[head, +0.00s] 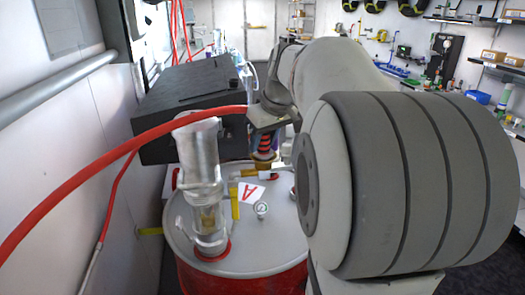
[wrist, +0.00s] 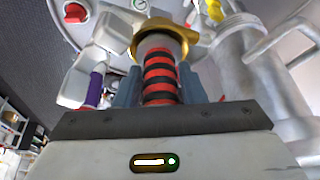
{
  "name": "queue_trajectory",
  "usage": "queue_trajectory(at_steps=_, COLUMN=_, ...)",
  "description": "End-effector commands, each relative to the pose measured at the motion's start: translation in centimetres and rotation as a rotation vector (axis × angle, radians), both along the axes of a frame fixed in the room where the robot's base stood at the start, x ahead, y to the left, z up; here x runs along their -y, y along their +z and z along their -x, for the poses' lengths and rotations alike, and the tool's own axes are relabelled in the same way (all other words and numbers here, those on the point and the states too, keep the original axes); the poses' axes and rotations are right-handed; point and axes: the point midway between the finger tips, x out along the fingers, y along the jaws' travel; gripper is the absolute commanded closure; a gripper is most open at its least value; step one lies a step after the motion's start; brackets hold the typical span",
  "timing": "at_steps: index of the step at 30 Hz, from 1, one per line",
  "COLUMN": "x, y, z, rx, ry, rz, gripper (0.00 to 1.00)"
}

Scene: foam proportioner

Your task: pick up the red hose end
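The red hose end (wrist: 160,78) is a red-and-black striped grip with a brass collar (wrist: 158,32) at its far end. In the wrist view it lies between the two blue-grey fingers of my gripper (wrist: 160,90), which appear to press on both its sides. In the head view my gripper (head: 265,135) is above the drum, with the striped hose end (head: 265,143) and its brass collar pointing down beneath it. The red hose (head: 110,165) arcs from the lower left up to my gripper. My arm hides part of the drum's right side.
The red drum (head: 240,280) has a grey lid carrying a clear cylinder (head: 200,165), a small gauge (head: 261,208), a yellow-handled fitting (head: 235,200) and a card marked A (head: 250,193). A black box (head: 190,95) stands behind. A wall with a pipe runs along the left.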

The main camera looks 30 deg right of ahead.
Motion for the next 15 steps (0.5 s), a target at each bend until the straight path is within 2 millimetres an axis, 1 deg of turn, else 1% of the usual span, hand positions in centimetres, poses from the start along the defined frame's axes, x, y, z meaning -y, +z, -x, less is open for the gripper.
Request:
queue_trajectory(at_steps=1, x=-0.02, y=0.01, z=0.00, rx=0.000, ry=0.000, rz=0.000, gripper=0.68)
queue_trajectory(at_steps=2, x=-0.02, y=0.01, z=0.00, rx=0.000, ry=0.000, rz=0.000, gripper=0.70)
queue_trajectory(at_steps=12, x=-0.06, y=0.02, z=-0.01, rx=0.000, ry=0.001, rz=0.000, gripper=0.98)
queue_trajectory(at_steps=13, x=-0.07, y=0.02, z=-0.02, rx=0.000, ry=0.001, rz=0.000, gripper=1.00)
queue_trajectory(at_steps=15, x=-0.08, y=0.09, z=-0.02, rx=0.001, ry=0.001, rz=0.000, gripper=1.00)
